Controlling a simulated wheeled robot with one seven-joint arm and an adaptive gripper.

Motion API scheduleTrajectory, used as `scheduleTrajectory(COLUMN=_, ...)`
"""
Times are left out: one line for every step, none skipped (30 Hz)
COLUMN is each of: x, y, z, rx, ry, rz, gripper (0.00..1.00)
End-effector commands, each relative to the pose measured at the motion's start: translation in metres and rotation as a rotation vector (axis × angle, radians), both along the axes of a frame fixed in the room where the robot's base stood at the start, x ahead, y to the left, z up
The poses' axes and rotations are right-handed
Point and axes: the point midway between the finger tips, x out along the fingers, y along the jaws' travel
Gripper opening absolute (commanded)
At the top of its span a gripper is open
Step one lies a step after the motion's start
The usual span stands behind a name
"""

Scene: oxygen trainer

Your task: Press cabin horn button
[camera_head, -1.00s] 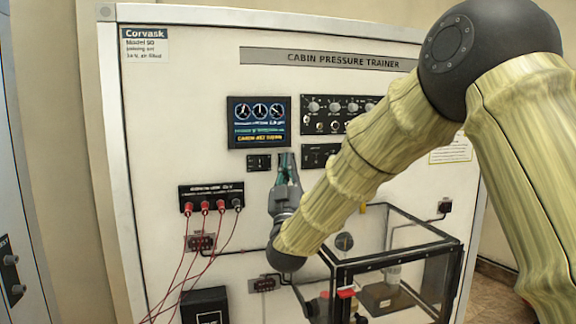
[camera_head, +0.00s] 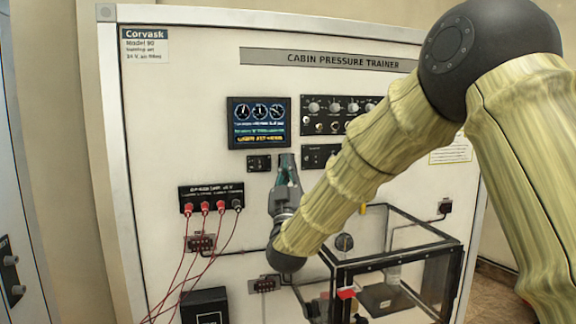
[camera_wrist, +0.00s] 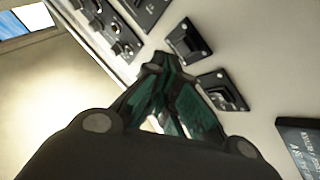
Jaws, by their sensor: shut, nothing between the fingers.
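The cabin pressure trainer panel (camera_head: 150,120) stands upright in front of me. My gripper (camera_head: 286,157) points up, its closed fingertips just below the display, between a small black switch module (camera_head: 259,163) and a wider black module (camera_head: 313,157). In the wrist view the closed fingertips (camera_wrist: 156,64) are beside two small black modules, one upper (camera_wrist: 189,43) and one lower (camera_wrist: 222,91). No label reading cabin horn is legible, so I cannot tell which control is the horn button. Contact with the panel cannot be told. The fingers hold nothing.
The lit display (camera_head: 259,122) and a knob panel (camera_head: 338,114) are above the gripper. A black socket block (camera_head: 211,198) with red leads is at left. A clear, black-framed box (camera_head: 400,262) juts out at lower right, below my arm.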

Motion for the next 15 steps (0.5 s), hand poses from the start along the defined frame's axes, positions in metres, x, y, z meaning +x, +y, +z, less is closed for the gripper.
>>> scheduleTrajectory(x=0.0, y=0.0, z=0.0, rx=0.0, ry=0.0, rz=0.0, gripper=0.0)
scheduleTrajectory(x=0.0, y=-0.0001, z=0.0, rx=0.0, ry=0.0, rz=0.0, gripper=0.0)
scheduleTrajectory(x=0.0, y=-0.0001, z=0.0, rx=0.0, ry=0.0, rz=0.0, gripper=0.0)
scheduleTrajectory(x=0.0, y=-0.0001, z=0.0, rx=0.0, ry=0.0, rz=0.0, gripper=0.0)
scheduleTrajectory(x=0.0, y=-0.0002, z=0.0, rx=0.0, ry=0.0, rz=0.0, gripper=0.0)
scheduleTrajectory(x=0.0, y=-0.0001, z=0.0, rx=0.0, ry=0.0, rz=0.0, gripper=0.0)
scheduleTrajectory(x=0.0001, y=-0.0001, z=-0.0001, rx=0.0, ry=0.0, rz=0.0, gripper=0.0)
scheduleTrajectory(x=0.0003, y=0.0, z=-0.0003, rx=0.0, ry=0.0, rz=0.0, gripper=0.0)
scheduleTrajectory(x=0.0007, y=0.0002, z=-0.0006, rx=0.0, ry=0.0, rz=0.0, gripper=0.0)
scheduleTrajectory(x=0.0012, y=0.0004, z=-0.0008, rx=0.0, ry=0.0, rz=0.0, gripper=0.0)
scheduleTrajectory(x=0.0018, y=0.0008, z=-0.0011, rx=0.0, ry=0.0, rz=0.0, gripper=0.0)
scheduleTrajectory(x=0.0028, y=0.0011, z=-0.0013, rx=0.0, ry=-0.001, rz=0.0, gripper=0.0)
scheduleTrajectory(x=0.0035, y=0.0015, z=-0.0013, rx=0.0, ry=-0.001, rz=0.0, gripper=0.0)
scheduleTrajectory(x=0.0044, y=0.0018, z=-0.0012, rx=0.0, ry=-0.002, rz=0.0, gripper=0.0)
scheduleTrajectory(x=0.0055, y=0.0022, z=-0.0011, rx=0.0, ry=-0.002, rz=0.0, gripper=0.0)
